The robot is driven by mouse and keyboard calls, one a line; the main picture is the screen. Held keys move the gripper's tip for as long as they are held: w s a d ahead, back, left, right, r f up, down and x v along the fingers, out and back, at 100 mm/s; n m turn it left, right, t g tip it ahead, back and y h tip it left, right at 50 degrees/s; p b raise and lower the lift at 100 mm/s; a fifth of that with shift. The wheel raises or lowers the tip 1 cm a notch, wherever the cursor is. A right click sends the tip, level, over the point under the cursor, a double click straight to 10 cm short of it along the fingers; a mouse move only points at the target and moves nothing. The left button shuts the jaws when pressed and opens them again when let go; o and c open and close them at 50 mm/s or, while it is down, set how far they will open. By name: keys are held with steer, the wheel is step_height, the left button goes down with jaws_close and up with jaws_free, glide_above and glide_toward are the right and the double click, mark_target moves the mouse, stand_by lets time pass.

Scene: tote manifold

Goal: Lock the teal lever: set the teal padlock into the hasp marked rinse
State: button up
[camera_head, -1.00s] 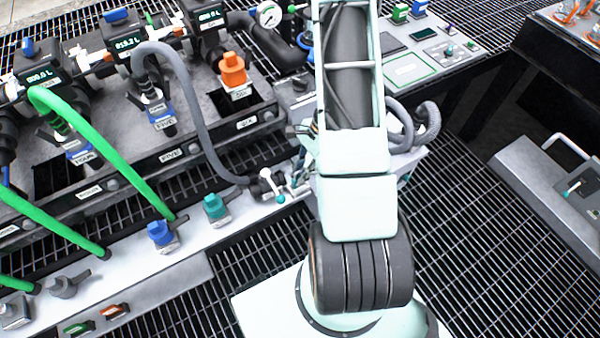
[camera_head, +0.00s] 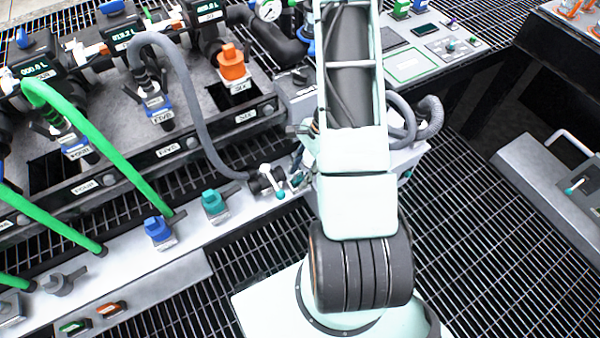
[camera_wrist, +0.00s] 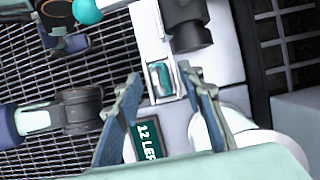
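My gripper (camera_wrist: 159,74) is open in the wrist view, its two fingers apart. A small teal piece (camera_wrist: 161,78) in a pale rectangular frame lies between the fingertips from this view; I cannot tell whether it is the padlock or whether it is touched. A teal ball knob (camera_wrist: 87,11) shows at the top left. In the head view a white lever with a teal tip (camera_head: 279,193) stands beside my arm, and a teal block (camera_head: 214,204) sits on the white rail to its left. The gripper is hidden behind my arm there. I cannot read a rinse label.
A grey hose (camera_head: 197,120) loops down close to the lever. Green hoses (camera_head: 105,150) cross the left side. A blue block (camera_head: 158,231) is on the rail. A control panel (camera_head: 410,66) stands behind my arm. A green display (camera_wrist: 148,140) lies below the gripper.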

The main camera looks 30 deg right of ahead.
steer(key=v, duration=1.2)
